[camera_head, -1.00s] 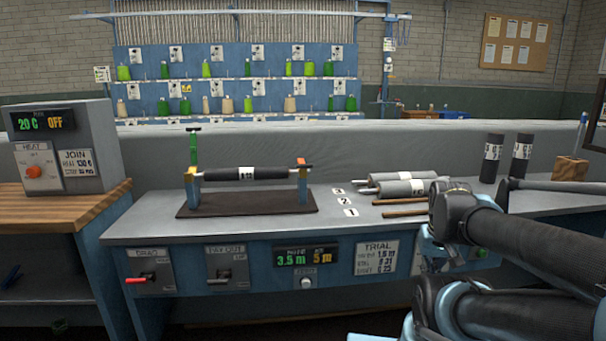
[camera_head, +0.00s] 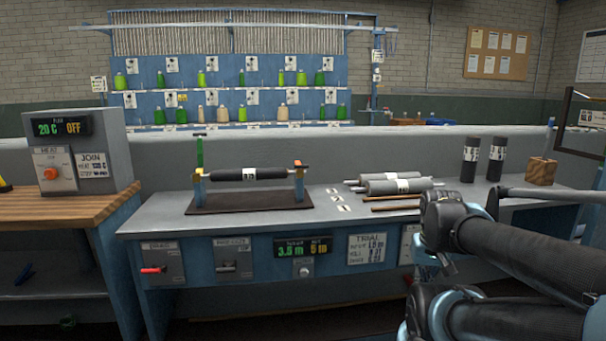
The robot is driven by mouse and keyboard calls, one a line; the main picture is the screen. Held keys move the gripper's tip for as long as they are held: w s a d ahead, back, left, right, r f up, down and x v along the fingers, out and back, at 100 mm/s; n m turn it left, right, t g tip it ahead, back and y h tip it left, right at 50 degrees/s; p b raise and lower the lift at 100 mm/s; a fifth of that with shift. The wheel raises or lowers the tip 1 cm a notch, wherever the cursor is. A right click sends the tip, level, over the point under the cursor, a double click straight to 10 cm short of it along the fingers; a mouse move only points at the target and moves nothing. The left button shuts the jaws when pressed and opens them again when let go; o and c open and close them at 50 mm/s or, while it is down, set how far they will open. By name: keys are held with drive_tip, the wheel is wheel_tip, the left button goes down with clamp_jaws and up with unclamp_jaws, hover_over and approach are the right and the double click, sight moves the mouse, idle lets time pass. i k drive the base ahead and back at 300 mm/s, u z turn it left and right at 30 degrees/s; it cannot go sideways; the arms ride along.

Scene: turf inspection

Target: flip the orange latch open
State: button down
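A stand with two blue posts on a dark base plate (camera_head: 250,200) is on the bench at centre left. A black roller (camera_head: 265,174) with a white label lies across the posts. A small orange latch (camera_head: 300,163) sits on top of the right post, at the roller's end; it is too small to tell its exact position. The left post carries a yellow-orange block (camera_head: 198,171), with a green upright behind it. My arm is at the lower right, well apart from the stand. I cannot make out my gripper.
The grey bench (camera_head: 155,221) has switches and a display on its front. Grey rolls (camera_head: 395,186) and brown rods lie right of the stand. Two dark cylinders (camera_head: 470,160) and a wooden block (camera_head: 541,171) stand farther right. A heater box (camera_head: 80,155) is on the left wooden table.

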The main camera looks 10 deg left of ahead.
sight(299, 166)
drive_tip(key=z, duration=1)
drive_tip(key=i, duration=0.55)
drive_tip(key=u, duration=1.15)
